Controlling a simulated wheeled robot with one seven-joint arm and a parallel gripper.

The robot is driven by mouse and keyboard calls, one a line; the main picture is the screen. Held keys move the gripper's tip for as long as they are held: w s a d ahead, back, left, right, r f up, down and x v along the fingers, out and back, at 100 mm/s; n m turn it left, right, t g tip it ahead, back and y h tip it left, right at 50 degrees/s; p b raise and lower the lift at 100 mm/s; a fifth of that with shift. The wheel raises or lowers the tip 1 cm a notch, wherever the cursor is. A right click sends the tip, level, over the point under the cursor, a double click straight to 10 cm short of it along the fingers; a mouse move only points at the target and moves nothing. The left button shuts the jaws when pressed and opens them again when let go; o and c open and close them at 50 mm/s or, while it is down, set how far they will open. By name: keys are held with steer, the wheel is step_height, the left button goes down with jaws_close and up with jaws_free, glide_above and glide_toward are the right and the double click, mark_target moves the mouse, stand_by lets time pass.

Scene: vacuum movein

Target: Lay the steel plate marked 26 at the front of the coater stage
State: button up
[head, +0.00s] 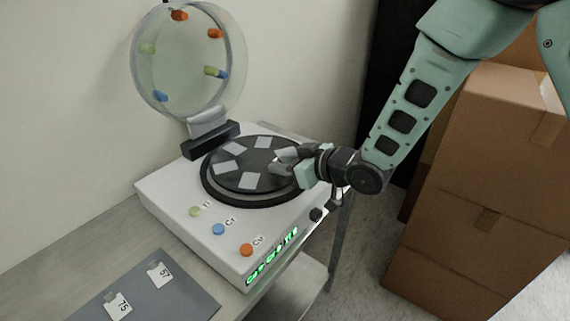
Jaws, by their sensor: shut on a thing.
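The coater is a white box (165,203) with a round dark stage (250,160) on top. Several small pale plates lie around the stage, such as one at the back (264,142), one at the left (227,167) and one at the front (250,181). My gripper (284,163) is over the right side of the stage, low and close to its surface. It is shut on a thin piece, seemingly a steel plate, mostly hidden by the fingers. No number is readable on it, and I cannot tell whether it touches the stage.
The clear round lid (188,62), with coloured knobs, stands open behind the stage. Coloured buttons and a green display (271,257) are on the coater's front. A grey mat (185,300) holds labels 75 and 57. Cardboard boxes (470,190) stand at the right.

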steer(key=shift+f, duration=0.15)
steer(key=shift+f, duration=0.15)
steer(key=o, duration=1)
steer(key=shift+c, duration=0.2)
steer(key=shift+r, duration=0.2)
steer(key=b+v, duration=0.1)
steer(key=v, duration=1.1)
steer(key=s+d+m+g+h, duration=0.1)
steer(key=s+g+h, duration=0.3)
steer(key=s, duration=0.8)
steer(key=s+d+m+g+h, duration=0.1)
steer(key=s+d+g+h, duration=0.3)
steer(key=s, duration=0.8)
steer(key=shift+r+m+h, duration=0.3)
steer(key=shift+m+h, duration=0.1)
steer(key=shift+h, duration=0.6)
